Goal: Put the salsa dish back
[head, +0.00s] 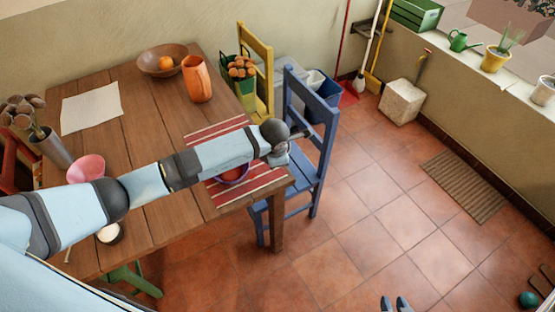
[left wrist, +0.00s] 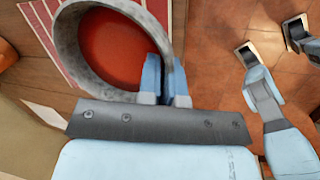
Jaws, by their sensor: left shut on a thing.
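In the left wrist view my left gripper (left wrist: 166,92) is shut on the near rim of the salsa dish (left wrist: 82,70), a round dish with a mottled grey rim and a red inside. It is over the striped mat; I cannot tell whether it touches it. In the head view my left arm reaches over the table and hides the left fingertips. A bowl with a purple rim and red inside (head: 235,176) shows below the arm; I cannot tell whether it is the same dish. My right gripper (head: 395,304) is open and empty above the floor; it also shows in the left wrist view (left wrist: 268,42).
The wooden table (head: 150,95) holds a red-and-white striped mat (head: 262,190), an orange vase (head: 197,78), a wooden bowl (head: 150,62) and a pink bowl (head: 86,168). A blue chair (head: 318,110) stands at the table's right end. The tiled floor (head: 380,210) on the right is mostly clear.

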